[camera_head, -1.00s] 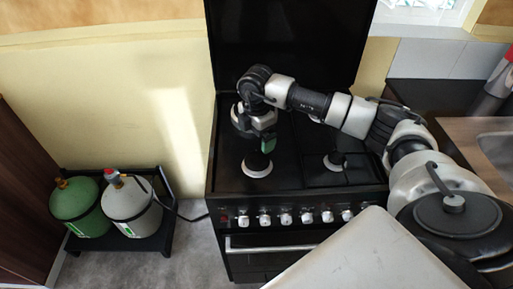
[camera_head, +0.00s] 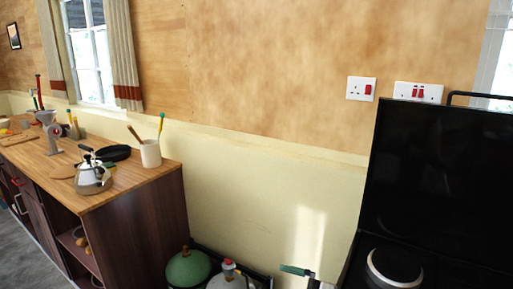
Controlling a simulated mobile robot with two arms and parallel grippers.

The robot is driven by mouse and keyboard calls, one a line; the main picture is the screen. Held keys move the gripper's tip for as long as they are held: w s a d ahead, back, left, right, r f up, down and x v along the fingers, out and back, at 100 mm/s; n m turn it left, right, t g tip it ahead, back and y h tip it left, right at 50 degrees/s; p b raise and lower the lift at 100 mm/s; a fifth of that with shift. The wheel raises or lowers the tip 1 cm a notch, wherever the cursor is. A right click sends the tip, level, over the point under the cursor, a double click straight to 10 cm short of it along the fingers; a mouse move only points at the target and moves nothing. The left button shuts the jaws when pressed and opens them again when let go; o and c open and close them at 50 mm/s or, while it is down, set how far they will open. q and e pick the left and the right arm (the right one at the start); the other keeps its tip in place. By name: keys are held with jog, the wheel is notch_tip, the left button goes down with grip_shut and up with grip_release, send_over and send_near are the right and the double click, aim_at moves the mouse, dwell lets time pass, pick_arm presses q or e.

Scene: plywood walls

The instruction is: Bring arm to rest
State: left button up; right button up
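My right arm shows only in part at the bottom right of the head view, in front of the stove (camera_head: 440,190). A rounded black and white part of this arm is in front of the stove's dark upright lid. The tip of my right gripper (camera_head: 297,271) shows as a small green piece on a grey stem at the bottom edge, left of the stove. The rest of this gripper is cut off, so its opening does not show. My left gripper is not in view.
A wooden counter (camera_head: 100,203) on the left bears a kettle (camera_head: 92,178), a utensil pot (camera_head: 150,154) and a dark pan (camera_head: 113,153). Green (camera_head: 188,269) and white (camera_head: 230,279) gas cylinders stand between counter and stove. Wall sockets (camera_head: 361,89) are above the stove's left side.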

jog(key=s+d+f+m+t+h, duration=0.2)
jog(key=d+f+m+t+h, duration=0.2)
jog(key=d+m+t+h, duration=1.05)
jog(key=s+f+m+g+h, duration=0.1)
jog(key=s+f+m+g, duration=0.2)
jog(key=s+f+g, duration=0.55)
jog(key=s+f+m+g+h, duration=0.1)
jog(key=s+f+m+g, duration=0.3)
jog(key=s+g, duration=0.7)
notch_tip(320, 180, down, 26)
jog(key=s+r+n, duration=0.1)
jog(key=s+n, duration=0.1)
jog(key=s+d+f, duration=0.1)
jog(key=s+f, duration=0.7)
jog(key=f, duration=0.1)
jog(key=s+d+f, duration=0.2)
jog(key=s+f, duration=0.6)
jog(key=f, duration=0.1)
jog(key=shift+s+d+g, duration=0.25)
jog(key=shift+s+g, duration=0.05)
